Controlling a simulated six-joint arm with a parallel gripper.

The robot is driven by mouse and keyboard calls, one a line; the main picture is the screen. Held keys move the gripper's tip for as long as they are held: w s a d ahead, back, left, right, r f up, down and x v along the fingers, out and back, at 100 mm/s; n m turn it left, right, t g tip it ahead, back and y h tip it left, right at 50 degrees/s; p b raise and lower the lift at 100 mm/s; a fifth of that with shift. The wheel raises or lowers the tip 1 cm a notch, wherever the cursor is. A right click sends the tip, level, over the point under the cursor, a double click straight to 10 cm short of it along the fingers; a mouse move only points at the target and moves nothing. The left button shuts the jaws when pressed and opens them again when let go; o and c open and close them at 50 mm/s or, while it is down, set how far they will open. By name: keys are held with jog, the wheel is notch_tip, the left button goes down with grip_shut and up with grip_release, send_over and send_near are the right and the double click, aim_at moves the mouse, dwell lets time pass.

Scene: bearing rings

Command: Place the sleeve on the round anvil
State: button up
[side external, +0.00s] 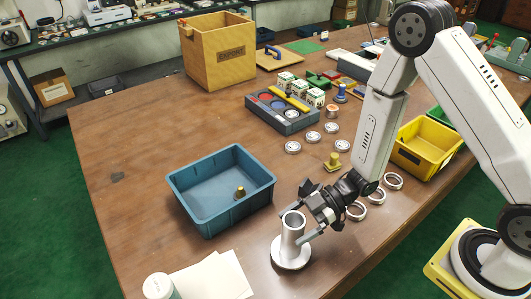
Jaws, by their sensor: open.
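A silver sleeve (292,228), a hollow upright tube with an open top, stands on a wide round silver base, the anvil (290,258), near the front of the table. The tube looks upright and centred on the disc; whether they touch all round cannot be told. My gripper (299,225) is open at the upper part of the sleeve, with one finger on the far side and one on the near right side. I cannot tell whether either finger touches it.
A blue bin (187,205) with a small brass piece (240,191) stands left of the sleeve. Several bearing rings (393,181) lie right of my gripper. A yellow bin (427,158) is further right. White papers (215,278) lie front left. The table's left side is clear.

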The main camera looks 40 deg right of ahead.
jog(key=v, duration=1.1)
jog(key=shift+r, duration=0.2)
jog(key=shift+s+d, duration=0.1)
dwell(0.4)
jog(key=w+d+r+m+t+h, duration=0.2)
jog(key=w+d+m+t+h, duration=0.2)
jog(key=w+d+m+h, duration=0.55)
jog(key=s+a+r+m+g+h, duration=0.2)
jog(key=s+m, duration=0.1)
jog(key=s, duration=0.2)
jog(key=s+a+r+m+g+h, duration=0.1)
jog(key=s+a+m+g+h, duration=0.1)
jog(key=s, duration=0.4)
jog(key=shift+r+m, duration=0.4)
jog(key=shift+m, duration=0.15)
